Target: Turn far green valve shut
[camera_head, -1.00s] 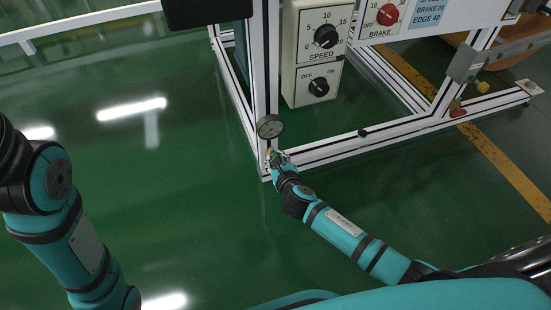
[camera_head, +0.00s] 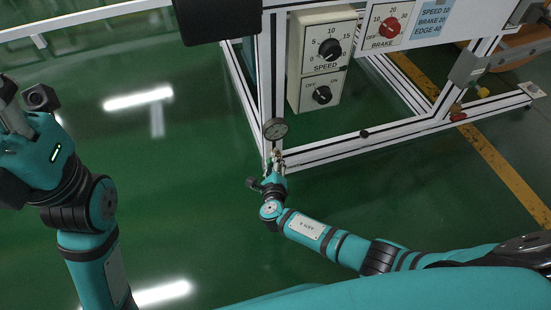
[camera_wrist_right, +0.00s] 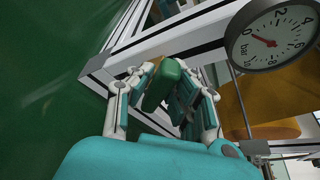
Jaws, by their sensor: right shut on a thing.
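The green valve handle (camera_wrist_right: 163,84) shows in the right wrist view, between the two fingers of my right gripper (camera_wrist_right: 168,80). The fingers are closed on it from both sides and cover part of it. In the head view my right gripper (camera_head: 276,158) is at the foot of the white frame's front corner post, just below the round gauge; the valve is too small there to make out. My left gripper (camera_head: 14,112) is at the far left edge, partly cut off, away from the machine, and its fingertips are not clear.
The pressure gauge (camera_head: 275,129) sits just above my right gripper; it also shows large in the wrist view (camera_wrist_right: 272,36). The white frame rails (camera_head: 350,146) run beside the hand. Speed (camera_head: 330,48) and brake (camera_head: 390,26) dials are above. Green floor at left is clear.

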